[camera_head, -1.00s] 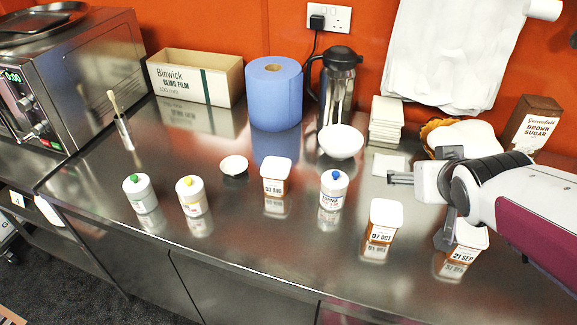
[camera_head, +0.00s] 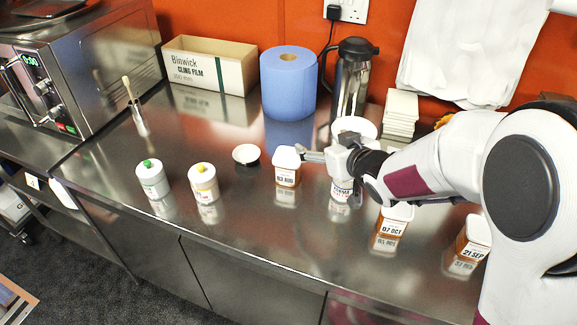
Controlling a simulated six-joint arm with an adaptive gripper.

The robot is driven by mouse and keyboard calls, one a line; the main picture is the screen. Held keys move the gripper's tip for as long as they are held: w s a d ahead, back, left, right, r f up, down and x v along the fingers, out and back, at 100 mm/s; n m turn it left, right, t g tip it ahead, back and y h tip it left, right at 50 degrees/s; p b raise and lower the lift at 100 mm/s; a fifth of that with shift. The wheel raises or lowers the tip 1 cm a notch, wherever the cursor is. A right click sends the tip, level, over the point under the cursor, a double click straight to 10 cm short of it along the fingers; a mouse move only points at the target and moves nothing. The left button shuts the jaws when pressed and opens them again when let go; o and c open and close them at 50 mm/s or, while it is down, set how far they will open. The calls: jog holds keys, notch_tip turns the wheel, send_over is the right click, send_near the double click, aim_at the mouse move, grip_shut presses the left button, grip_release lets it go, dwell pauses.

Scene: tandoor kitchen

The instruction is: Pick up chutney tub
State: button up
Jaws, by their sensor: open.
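Several small square tubs with white lids, orange-brown sides and date labels stand upright on the steel counter. One tub (camera_head: 287,171), whose label looks like "03 AUG", is left of centre. Another tub (camera_head: 392,225) reads "07 OCT", and a third tub (camera_head: 474,238) reads "21 SEP". No label that I can read says chutney. My gripper (camera_head: 308,154) is open and empty, its fingers pointing left at the right side of the "03 AUG" tub's lid. I cannot tell whether they touch it.
White jars with a green top (camera_head: 152,181) and yellow top (camera_head: 203,184) stand left. A small bowl (camera_head: 247,155), blue roll (camera_head: 289,85) and flask (camera_head: 351,85) are nearby. The front left counter is clear.

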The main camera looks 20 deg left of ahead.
jog(key=n+g+y, duration=0.1)
jog(key=y, duration=0.1)
send_over(296, 170)
notch_tip(296, 170, down, 3)
jog(key=shift+s+d+f, duration=0.1)
jog(key=shift+s+d, duration=0.05)
jog(key=shift+f, duration=2.9)
jog(key=shift+f, duration=0.7)
jog(key=shift+x, duration=2.45)
jog(key=shift+c, duration=0.2)
